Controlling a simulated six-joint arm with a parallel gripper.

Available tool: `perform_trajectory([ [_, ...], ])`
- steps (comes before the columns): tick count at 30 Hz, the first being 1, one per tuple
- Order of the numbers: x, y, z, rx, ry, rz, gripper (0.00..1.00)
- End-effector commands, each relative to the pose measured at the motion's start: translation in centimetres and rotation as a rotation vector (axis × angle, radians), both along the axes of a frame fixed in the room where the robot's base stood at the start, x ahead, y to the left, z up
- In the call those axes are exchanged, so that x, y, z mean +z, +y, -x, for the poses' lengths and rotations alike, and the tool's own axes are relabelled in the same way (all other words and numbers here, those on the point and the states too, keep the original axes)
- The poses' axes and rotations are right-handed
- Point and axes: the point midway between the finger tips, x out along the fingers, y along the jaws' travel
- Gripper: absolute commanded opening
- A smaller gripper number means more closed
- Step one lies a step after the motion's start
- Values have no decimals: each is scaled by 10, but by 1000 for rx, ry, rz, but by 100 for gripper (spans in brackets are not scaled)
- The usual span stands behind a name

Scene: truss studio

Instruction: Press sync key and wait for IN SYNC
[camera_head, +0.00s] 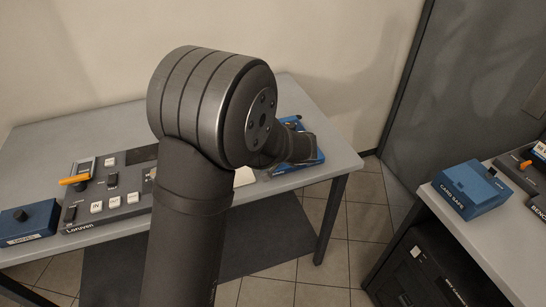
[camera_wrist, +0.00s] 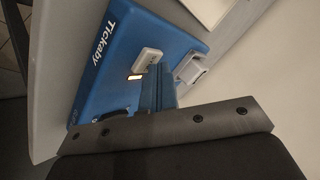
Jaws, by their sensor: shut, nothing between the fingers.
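The blue Tickaby box (camera_wrist: 122,45) lies on the table in the wrist view; its blue edge (camera_head: 318,158) also shows in the head view, mostly behind my arm. A pale key (camera_wrist: 147,60) sits on its top face, with a small lit patch (camera_wrist: 134,77) beside it. A grey-white raised part (camera_wrist: 192,72) is on the other side of my fingers. My gripper (camera_wrist: 157,75) is shut and empty, with its tips at or just over the box beside the pale key. I cannot tell whether they touch it. No IN SYNC text is readable.
A second table at right holds a blue CARD SAFE box (camera_head: 470,188). The back of the table is clear.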

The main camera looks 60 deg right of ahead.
Motion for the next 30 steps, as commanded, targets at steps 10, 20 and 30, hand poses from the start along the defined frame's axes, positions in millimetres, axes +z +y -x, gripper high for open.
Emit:
perform_trajectory([
  [10, 16, 0, 0, 1, -1, 1, 0],
  [20, 18, 0, 0, 0, 0, 1, 0],
  [30, 50, 0, 0, 1, 1, 3, 0],
])
